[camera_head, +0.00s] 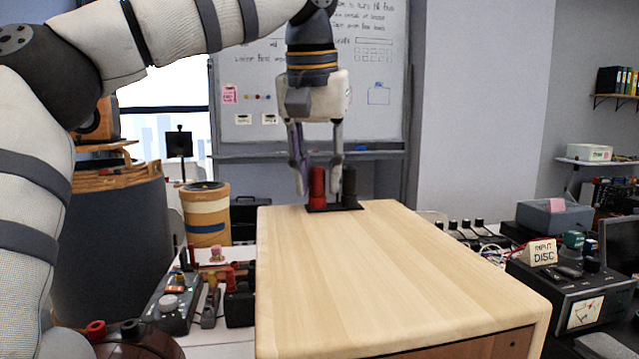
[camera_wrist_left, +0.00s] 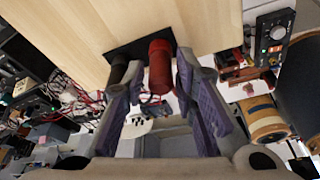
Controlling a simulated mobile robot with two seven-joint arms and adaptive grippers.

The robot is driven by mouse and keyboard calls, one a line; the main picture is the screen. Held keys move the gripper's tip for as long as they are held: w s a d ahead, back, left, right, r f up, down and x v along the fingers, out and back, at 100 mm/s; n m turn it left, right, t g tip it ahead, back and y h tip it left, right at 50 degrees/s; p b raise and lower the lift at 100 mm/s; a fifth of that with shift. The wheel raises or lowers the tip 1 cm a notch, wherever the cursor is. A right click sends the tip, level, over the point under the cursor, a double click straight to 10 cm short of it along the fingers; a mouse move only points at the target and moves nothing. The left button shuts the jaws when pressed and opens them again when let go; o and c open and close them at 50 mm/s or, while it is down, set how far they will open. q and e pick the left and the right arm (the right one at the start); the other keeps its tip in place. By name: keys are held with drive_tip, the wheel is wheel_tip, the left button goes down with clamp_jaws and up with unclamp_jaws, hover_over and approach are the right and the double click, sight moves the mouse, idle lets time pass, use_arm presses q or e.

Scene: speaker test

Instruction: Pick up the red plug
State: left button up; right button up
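The red plug (camera_head: 317,187) stands upright on a small black base (camera_head: 345,207) at the far end of the wooden tabletop. A black plug (camera_head: 349,184) stands beside it on the right. My left gripper (camera_head: 319,186) points down over the red plug, with one finger on each side of it. In the left wrist view, the red plug (camera_wrist_left: 160,68) is between the fingertips and the black plug (camera_wrist_left: 118,69) is outside them, past the left finger. The fingers are apart; whether either touches the red plug is unclear. My right gripper is not in view.
The wooden tabletop (camera_head: 390,270) is bare in front of the base. A side bench with devices and several small plugs is on the left. A meter box (camera_head: 570,285) and other electronics are on the right. A whiteboard (camera_head: 375,120) stands behind.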

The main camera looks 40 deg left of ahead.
sight(318, 167)
use_arm(q)
clamp_jaws()
wheel_tip(318, 167, up, 10)
drive_tip(key=shift+r, duration=0.1)
idle(0.4)
